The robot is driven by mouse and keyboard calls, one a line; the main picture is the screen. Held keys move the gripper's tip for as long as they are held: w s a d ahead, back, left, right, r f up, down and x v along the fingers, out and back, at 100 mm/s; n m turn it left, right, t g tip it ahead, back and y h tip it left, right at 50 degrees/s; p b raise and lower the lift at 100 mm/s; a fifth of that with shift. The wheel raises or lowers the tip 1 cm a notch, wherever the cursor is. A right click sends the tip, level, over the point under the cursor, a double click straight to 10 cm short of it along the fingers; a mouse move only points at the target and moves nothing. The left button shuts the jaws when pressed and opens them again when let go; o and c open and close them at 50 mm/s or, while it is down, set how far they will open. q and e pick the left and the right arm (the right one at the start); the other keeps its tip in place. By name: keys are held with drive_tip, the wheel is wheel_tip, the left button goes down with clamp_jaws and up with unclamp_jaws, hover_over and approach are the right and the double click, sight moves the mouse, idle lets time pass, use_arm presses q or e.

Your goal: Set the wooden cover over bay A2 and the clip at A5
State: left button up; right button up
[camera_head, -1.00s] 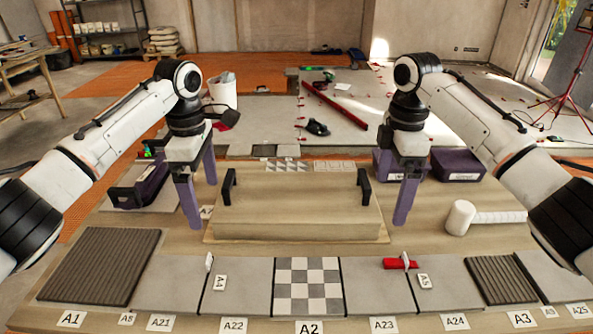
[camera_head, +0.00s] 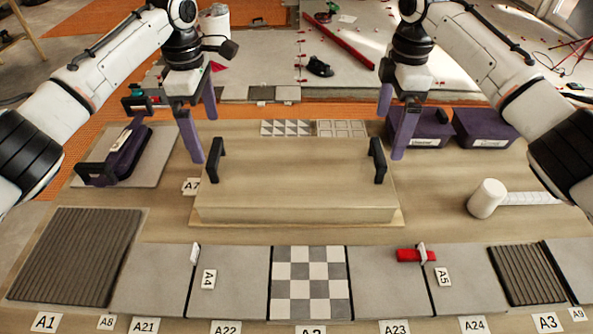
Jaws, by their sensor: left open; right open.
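The wooden cover (camera_head: 295,190) is a wide box-like panel lying on the table, with a black handle at its left end (camera_head: 215,160) and another at its right end (camera_head: 377,160). Bay A2 (camera_head: 310,281) is the grey-and-white chequered square in front of it, uncovered. At A5 a white clip (camera_head: 422,253) stands upright at the joint, with a red piece (camera_head: 408,255) against it. My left gripper (camera_head: 203,135) is open and empty, just left of the left handle. My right gripper (camera_head: 393,132) is open and empty, just right of the right handle.
A similar white clip (camera_head: 195,254) stands at A4. A ribbed dark panel (camera_head: 75,257) fills A1 and a smaller one (camera_head: 527,275) fills A3. A white roller-like tool (camera_head: 488,198) lies right, purple bins (camera_head: 485,127) behind. A purple tool (camera_head: 118,150) lies on a board at left.

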sight(211, 150)
use_arm(q)
wheel_tip(211, 150, down, 9)
drive_tip(key=shift+r, duration=0.2)
use_arm(e)
wheel_tip(211, 150, down, 8)
drive_tip(key=shift+f, duration=0.25)
use_arm(q)
drive_tip(key=c, duration=1.9)
use_arm(e)
drive_tip(key=c, duration=1.9)
use_arm(q)
drive_tip(key=shift+w+r, duration=0.1)
drive_tip(key=shift+r, duration=0.05)
use_arm(e)
drive_tip(key=shift+w+r, duration=0.1)
